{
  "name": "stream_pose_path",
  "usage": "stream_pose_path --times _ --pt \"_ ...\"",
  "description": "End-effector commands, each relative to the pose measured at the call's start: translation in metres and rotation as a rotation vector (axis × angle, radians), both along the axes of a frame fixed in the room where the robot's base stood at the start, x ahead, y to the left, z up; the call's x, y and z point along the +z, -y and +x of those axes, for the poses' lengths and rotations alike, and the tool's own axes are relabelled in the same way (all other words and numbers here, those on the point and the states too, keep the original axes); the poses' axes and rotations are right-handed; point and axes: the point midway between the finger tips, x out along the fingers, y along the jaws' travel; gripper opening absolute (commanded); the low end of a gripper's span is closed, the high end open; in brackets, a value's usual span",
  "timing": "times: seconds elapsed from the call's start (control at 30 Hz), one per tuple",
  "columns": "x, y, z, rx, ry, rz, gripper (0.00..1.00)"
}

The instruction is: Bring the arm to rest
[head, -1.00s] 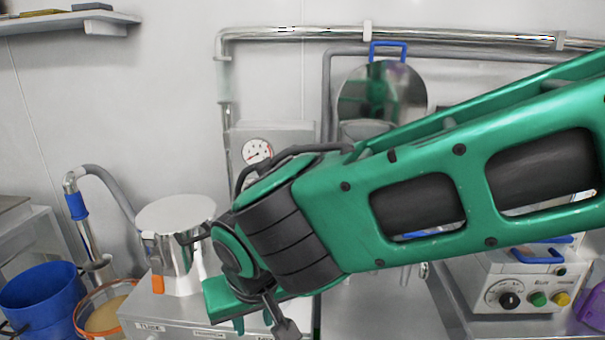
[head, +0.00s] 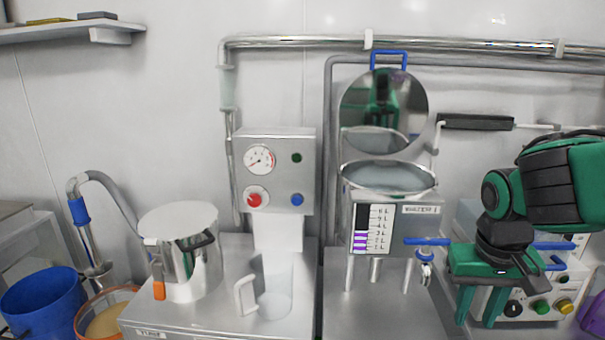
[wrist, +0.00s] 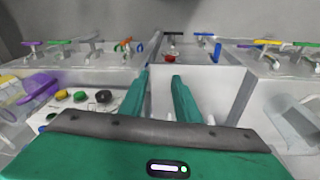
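My gripper (head: 478,318) is at the right of the head view. It hangs with its two green fingers pointing down, in front of the control box with coloured buttons (head: 541,306). In the wrist view my gripper (wrist: 161,78) has its fingers apart with nothing between them, so it is open and empty. My arm is folded at the right edge of the head view.
A hopper with a raised round lid (head: 384,110) and blue-handled valve stands left of my gripper. Further left are a gauge panel (head: 275,170), a clear jug (head: 272,300), a lidded steel pot (head: 182,250) and a blue bucket (head: 42,300).

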Motion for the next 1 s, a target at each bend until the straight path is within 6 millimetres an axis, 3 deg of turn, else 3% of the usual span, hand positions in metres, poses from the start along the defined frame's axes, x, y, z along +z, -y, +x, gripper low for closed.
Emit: stream_pose_path --times 0.03,0.2,0.4,0.5,1.0 --pt "-0.001 0.019 -0.013 -0.050 -0.013 0.010 0.30" --pt "-0.006 0.064 -0.059 -0.175 -0.056 0.051 0.30" --pt "-0.011 0.090 -0.104 -0.284 -0.086 0.101 0.30" --pt "-0.013 0.096 -0.118 -0.312 -0.096 0.118 0.30" --pt "-0.014 0.098 -0.125 -0.327 -0.101 0.128 0.30"
